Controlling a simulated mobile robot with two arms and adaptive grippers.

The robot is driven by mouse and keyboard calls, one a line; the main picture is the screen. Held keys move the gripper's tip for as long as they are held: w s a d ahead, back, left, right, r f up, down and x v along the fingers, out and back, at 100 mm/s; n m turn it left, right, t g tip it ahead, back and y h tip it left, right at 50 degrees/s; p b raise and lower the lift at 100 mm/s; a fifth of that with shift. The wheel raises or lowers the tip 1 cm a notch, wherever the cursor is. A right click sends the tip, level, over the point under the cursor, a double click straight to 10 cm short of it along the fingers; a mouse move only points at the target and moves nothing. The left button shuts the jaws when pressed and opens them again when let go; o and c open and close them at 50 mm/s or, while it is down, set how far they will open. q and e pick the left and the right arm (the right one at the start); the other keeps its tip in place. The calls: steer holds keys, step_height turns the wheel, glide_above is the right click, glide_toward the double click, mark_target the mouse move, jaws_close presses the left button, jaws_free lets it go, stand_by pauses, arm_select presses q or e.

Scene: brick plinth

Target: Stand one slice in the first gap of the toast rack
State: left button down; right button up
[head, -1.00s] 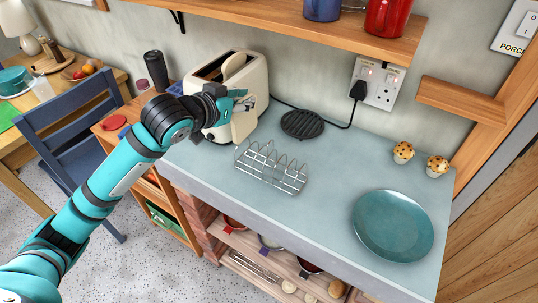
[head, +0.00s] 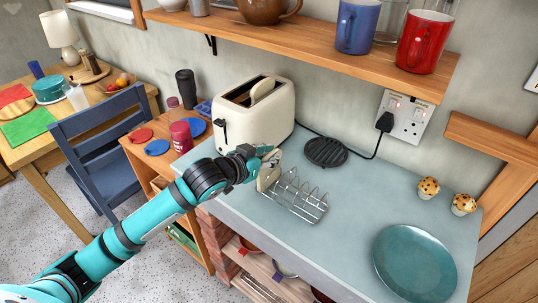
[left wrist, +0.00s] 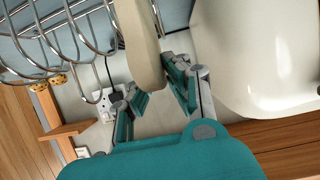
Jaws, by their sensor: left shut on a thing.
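My left gripper (head: 264,156) is shut on a slice of bread (head: 268,175) at the left end of the wire toast rack (head: 297,196). In the left wrist view the slice (left wrist: 141,45) stands edge-on between the fingers (left wrist: 158,88), with rack wires (left wrist: 70,35) close on its left. A thin wire also shows by its upper right edge. I cannot tell whether its lower edge rests on the rack. A second slice (head: 262,89) pokes out of the cream toaster (head: 258,115). My right gripper is not in view.
The toaster stands close behind my left gripper, and its side fills the right of the wrist view (left wrist: 260,50). A black round trivet (head: 325,152), a teal plate (head: 414,262) and two muffins (head: 429,187) are on the counter. A shelf (head: 310,45) with mugs hangs above.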

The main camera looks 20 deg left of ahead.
arm_select(q)
steer(key=c, duration=1.3)
jaws_free()
steer(key=shift+f, duration=0.1)
steer(key=shift+c, duration=0.2)
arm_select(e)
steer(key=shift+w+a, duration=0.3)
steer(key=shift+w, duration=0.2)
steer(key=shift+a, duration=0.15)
arm_select(q)
steer(key=b+v, duration=0.1)
steer(key=v, duration=1.1)
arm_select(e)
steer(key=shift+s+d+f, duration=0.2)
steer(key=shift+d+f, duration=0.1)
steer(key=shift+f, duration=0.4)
